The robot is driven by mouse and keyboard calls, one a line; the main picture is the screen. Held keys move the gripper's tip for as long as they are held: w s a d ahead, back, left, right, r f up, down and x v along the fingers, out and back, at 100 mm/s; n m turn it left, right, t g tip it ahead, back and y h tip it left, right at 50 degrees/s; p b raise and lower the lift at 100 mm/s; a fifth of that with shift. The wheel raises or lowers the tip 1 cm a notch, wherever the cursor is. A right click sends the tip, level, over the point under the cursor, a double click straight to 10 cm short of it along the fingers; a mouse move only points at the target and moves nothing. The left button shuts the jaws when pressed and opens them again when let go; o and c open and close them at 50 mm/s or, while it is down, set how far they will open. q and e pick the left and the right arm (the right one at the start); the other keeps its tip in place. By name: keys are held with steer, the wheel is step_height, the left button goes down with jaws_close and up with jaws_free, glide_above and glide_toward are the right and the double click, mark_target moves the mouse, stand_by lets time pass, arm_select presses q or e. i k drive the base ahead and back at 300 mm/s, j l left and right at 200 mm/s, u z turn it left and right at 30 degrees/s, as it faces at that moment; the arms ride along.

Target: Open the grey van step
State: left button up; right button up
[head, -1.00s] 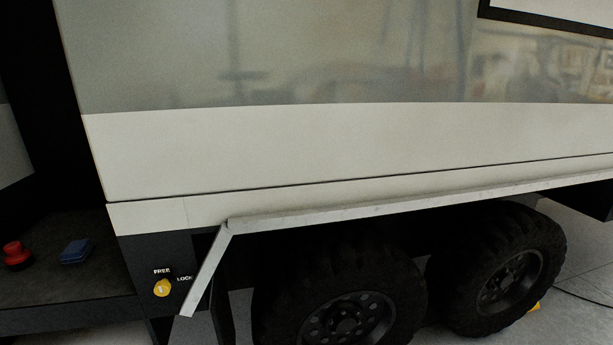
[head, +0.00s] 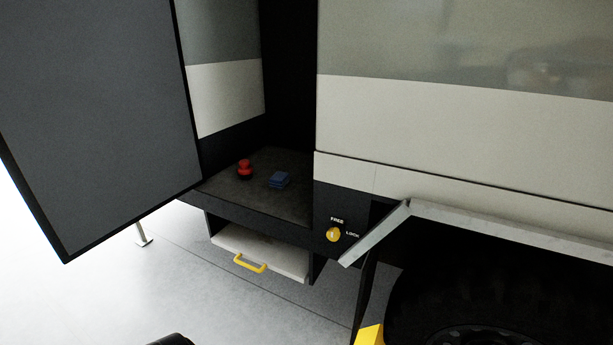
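The grey van step (head: 275,256) sits under the doorway floor in the head view, low and left of centre. It lies between dark side walls in the frame below the floor. A yellow handle (head: 250,264) is on its front edge. A round yellow knob (head: 333,234) is on the dark panel to its right, between the labels FREE and LOCK. Its small pale mark looks roughly upright, towards FREE, but is too small to be sure. Neither gripper can be made out in the head view.
A large dark door panel (head: 105,110) stands open at the left. A red knob-like object (head: 244,169) and a blue block (head: 279,180) are on the doorway floor (head: 255,202). A slanted metal trim (head: 375,234) and a wheel (head: 470,300) are at right. Pale ground (head: 215,305) before the step looks clear.

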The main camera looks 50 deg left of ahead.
mark_target(292, 262)
steer(key=u, duration=1.95)
